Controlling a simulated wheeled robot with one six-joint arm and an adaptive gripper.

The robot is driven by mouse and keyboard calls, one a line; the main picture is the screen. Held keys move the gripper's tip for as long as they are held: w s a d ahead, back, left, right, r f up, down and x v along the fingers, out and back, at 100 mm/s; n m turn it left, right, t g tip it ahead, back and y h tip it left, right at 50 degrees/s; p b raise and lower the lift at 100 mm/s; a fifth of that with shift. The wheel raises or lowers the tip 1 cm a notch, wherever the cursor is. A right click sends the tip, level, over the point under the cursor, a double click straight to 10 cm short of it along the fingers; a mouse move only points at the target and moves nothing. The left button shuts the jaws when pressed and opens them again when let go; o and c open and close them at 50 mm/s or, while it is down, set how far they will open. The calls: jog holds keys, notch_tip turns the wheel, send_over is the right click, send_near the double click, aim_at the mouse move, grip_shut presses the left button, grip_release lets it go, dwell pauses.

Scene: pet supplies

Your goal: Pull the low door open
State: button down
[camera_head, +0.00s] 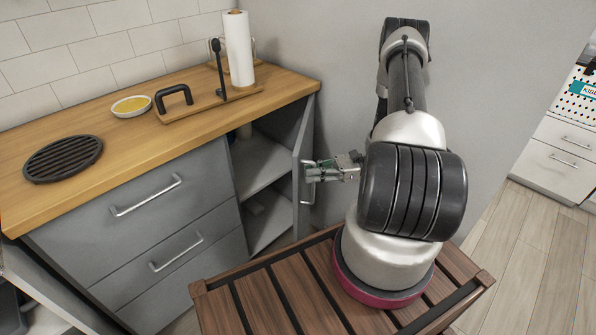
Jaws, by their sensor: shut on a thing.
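The low grey door (303,140) at the right end of the cabinet (140,209) stands open, swung outward. Its inner side and the shelves (262,165) behind it show. A vertical metal handle (307,182) is on the door's outer face. My gripper (311,172) is at this handle, shut on it, pointing left from my arm. The fingertips are small in view and partly overlap the handle.
The wooden counter (200,131) holds a paper towel roll (239,50), a yellow-filled bowl (131,106), a black round grate (64,158) and a wooden board (215,100). Drawers with handles (147,196) are left of the opening. A grey wall stands behind my arm.

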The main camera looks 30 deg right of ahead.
jog(key=shift+s+d, duration=0.25)
jog(key=shift+d, duration=0.25)
jog(key=c, duration=1.5)
grip_release()
jog(key=shift+r, duration=0.1)
notch_tip(320, 180, up, 10)
jog(key=shift+f, duration=0.1)
